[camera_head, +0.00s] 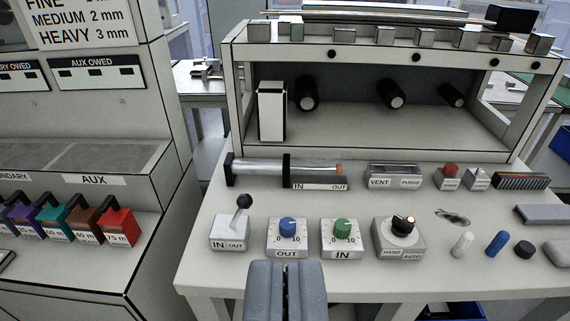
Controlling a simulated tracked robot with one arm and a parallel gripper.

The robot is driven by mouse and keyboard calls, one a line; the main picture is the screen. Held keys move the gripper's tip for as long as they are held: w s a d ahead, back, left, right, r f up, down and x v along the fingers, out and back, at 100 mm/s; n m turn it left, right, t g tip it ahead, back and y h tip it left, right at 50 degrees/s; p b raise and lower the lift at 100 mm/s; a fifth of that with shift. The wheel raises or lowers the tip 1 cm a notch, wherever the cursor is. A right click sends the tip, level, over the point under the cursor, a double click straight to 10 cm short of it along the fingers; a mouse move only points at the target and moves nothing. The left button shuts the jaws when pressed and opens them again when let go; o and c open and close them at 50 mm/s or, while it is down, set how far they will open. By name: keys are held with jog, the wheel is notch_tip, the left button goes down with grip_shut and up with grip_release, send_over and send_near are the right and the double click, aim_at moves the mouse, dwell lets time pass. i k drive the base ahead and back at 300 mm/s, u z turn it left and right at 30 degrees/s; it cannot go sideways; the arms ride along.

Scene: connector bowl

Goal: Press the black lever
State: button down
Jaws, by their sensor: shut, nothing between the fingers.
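The black lever (244,201) has a round black knob on a thin grey stem. It stands on a grey box (230,232) marked IN and OUT, at the left of the panel's front row. The stem leans a little to the right. My gripper (286,268) is at the bottom centre with its grey fingers shut and empty. It is in front of the panel, below and to the right of the lever in the picture, apart from it.
A blue dial (287,228), a green dial (342,229) and a HAND/AUTO switch (402,225) stand right of the lever. A clear cylinder (258,170) lies behind it. Several coloured blocks (118,225) sit on the left bench. Small loose pieces (497,243) lie at the right.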

aim_at(244, 201)
jog(key=z, duration=0.05)
jog(key=i, duration=0.85)
jog(key=u, duration=1.15)
jog(key=k, duration=1.85)
jog(key=z, duration=0.75)
jog(key=i, duration=1)
jog(key=u, duration=0.05)
